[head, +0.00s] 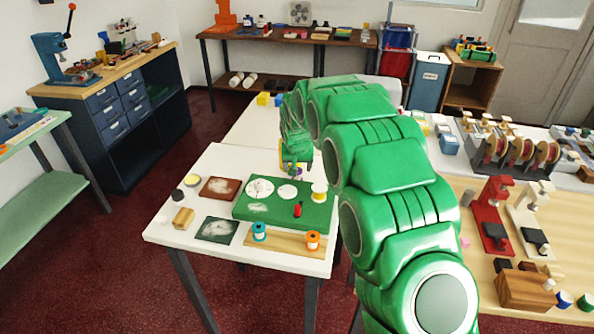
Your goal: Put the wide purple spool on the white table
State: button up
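The white table (163,237) stands in the middle of the head view. My green arm reaches up from the lower right and bends over it. My gripper (295,167) hangs low over the table's far part, above the back of a green board (268,213). It is small here, and I cannot tell whether its fingers are open or hold something. I cannot clearly make out a wide purple spool; my arm hides part of the scene. A teal spool (259,232), an orange spool (313,240) and a yellow-and-white spool (319,191) stand on the white table.
A red item (297,210) stands on the green board. Swatches (218,188) and a wooden block (183,218) lie at the table's left. A wooden counter (472,268) with red (490,215) and white devices is at right. The table's front left corner is clear.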

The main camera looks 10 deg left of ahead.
jog(key=v, duration=0.7)
jog(key=shift+s+d+r, duration=0.1)
jog(key=shift+s+r, duration=0.05)
jog(key=s+d+r+m+g, duration=0.1)
jog(key=s+d+r, duration=0.2)
jog(key=s+d, duration=0.4)
jog(key=s+d+r+g+h, duration=0.1)
jog(key=s+d+r, duration=0.3)
jog(key=s+d, duration=0.35)
jog(key=s+d+r+m+g, duration=0.1)
jog(key=s+d+r, duration=0.2)
jog(key=s+d, duration=0.45)
jog(key=s+d+g, duration=0.1)
jog(key=s+d, duration=0.2)
jog(key=s, duration=0.7)
jog(key=s+d+g, duration=0.1)
jog(key=s+d, duration=0.2)
jog(key=s, duration=0.7)
jog(key=s+d+g, duration=0.1)
jog(key=s+d, duration=0.3)
jog(key=s, duration=0.6)
jog(key=shift+f+m, duration=0.15)
jog(key=shift+m, duration=0.25)
